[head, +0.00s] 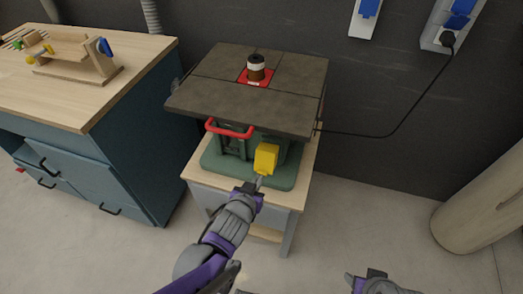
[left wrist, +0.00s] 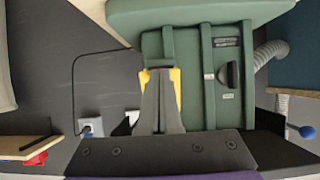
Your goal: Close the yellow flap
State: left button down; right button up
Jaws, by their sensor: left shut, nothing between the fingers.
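The yellow flap (head: 266,158) sticks out from the front of the green machine housing, below the dark table top. My left gripper (head: 260,180) reaches up from below and its fingertips are at the flap's lower front. In the left wrist view my shut fingers (left wrist: 160,85) lie across the flap, hiding most of it. Yellow edges of the flap (left wrist: 176,85) show on both sides of the fingers. Nothing is held between them. I cannot tell whether the fingers touch the flap. My right gripper (head: 376,280) is partly in view at the bottom edge, its jaws unclear.
The machine's dark table top (head: 290,105) overhangs the flap, with a red handle (head: 229,128) left of it. The green base (head: 225,170) sits on a wooden stand. A blue workbench (head: 140,160) stands left. A black cable (head: 400,120) runs right to the wall. Floor in front is free.

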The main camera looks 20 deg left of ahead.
pick_arm(q)
jog(key=shift+w+f+b, duration=0.35)
jog(key=shift+f+b, duration=0.05)
jog(key=shift+f, duration=0.3)
jog(key=shift+w+f+b, duration=0.35)
jog(key=shift+f, duration=0.4)
jog(key=shift+w+f+b, duration=0.35)
jog(key=shift+f+b, duration=0.05)
jog(key=shift+f, duration=0.3)
pick_arm(e)
jog(key=shift+w+f, duration=0.1)
jog(key=shift+f, duration=1.6)
pick_arm(q)
jog(key=shift+r, duration=0.1)
